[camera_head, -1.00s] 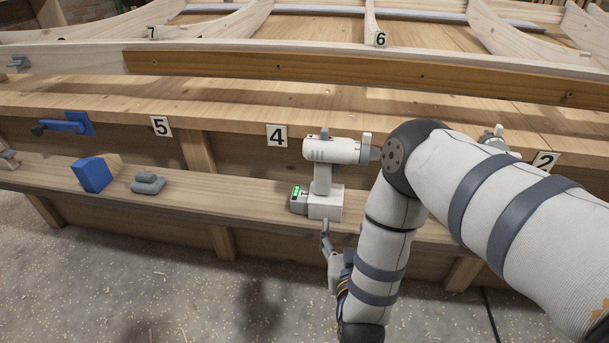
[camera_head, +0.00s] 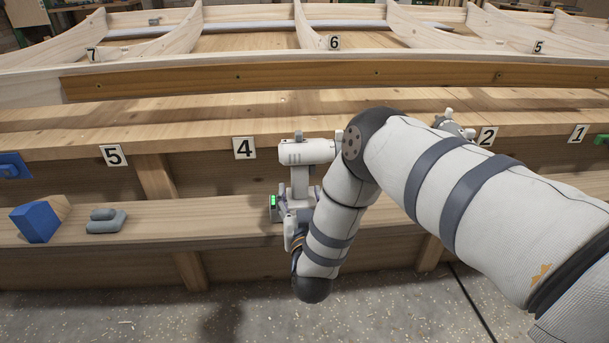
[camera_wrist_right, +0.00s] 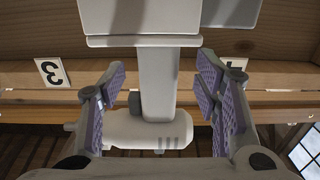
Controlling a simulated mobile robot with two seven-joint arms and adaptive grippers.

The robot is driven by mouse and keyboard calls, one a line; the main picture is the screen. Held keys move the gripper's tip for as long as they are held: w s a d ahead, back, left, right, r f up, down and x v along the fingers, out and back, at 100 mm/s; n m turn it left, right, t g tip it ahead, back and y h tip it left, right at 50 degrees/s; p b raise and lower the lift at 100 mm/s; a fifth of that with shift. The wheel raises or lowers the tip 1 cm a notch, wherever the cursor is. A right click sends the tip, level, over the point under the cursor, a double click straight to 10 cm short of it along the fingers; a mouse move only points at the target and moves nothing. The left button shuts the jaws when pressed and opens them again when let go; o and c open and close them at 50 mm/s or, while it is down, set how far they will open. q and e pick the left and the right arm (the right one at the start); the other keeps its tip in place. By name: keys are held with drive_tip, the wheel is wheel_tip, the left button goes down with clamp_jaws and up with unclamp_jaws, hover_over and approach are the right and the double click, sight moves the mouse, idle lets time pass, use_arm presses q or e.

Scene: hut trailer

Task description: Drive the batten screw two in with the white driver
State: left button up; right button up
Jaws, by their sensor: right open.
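The white driver (camera_head: 305,152) stands upright on the lower wooden shelf below plate 4, with a green light on its base. In the right wrist view the driver (camera_wrist_right: 158,75) appears upside down, its handle between the two purple-padded fingers. My right gripper (camera_wrist_right: 162,84) is open around the handle, with a gap showing on each side. In the head view my right gripper (camera_head: 294,228) is at the driver's base, partly hidden by my arm. The brown batten (camera_head: 300,78) runs along the frame above, with several small dark screw spots; I cannot tell which is screw two. My left gripper is out of view.
A blue block (camera_head: 36,222) and a grey clamp-like piece (camera_head: 106,220) sit on the shelf to the left. Curved wooden ribs stand behind the batten. The shelf between the grey piece and driver is clear.

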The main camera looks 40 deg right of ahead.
sight(300, 190)
drive_tip(key=x, duration=0.3)
drive_tip(key=shift+w+d, duration=0.2)
drive_tip(key=shift+d, duration=0.05)
clamp_jaws()
drive_tip(key=shift+r, duration=0.15)
